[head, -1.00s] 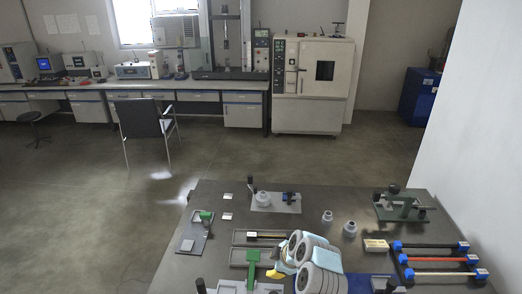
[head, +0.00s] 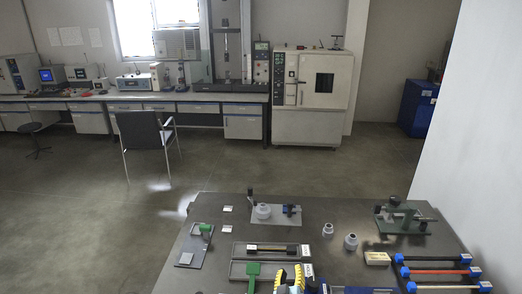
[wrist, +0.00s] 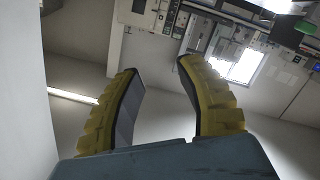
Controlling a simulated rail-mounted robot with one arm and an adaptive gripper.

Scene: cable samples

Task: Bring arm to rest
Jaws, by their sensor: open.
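My gripper (wrist: 153,85) shows in the wrist view with its two yellow ribbed fingers spread apart and nothing between them. In the wrist view the room appears tilted, with walls, a window and lab equipment beyond the fingers. In the head view only a yellow and black part of my gripper (head: 291,279) shows at the bottom edge, in front of the dark workbench (head: 215,262).
The bench holds a black rack with cable samples (head: 436,271), a green clamp fixture (head: 405,219), a grey fixture plate (head: 275,214), grey trays (head: 238,271) and a small box (head: 377,258). A chair (head: 145,140) and lab cabinets stand beyond open floor.

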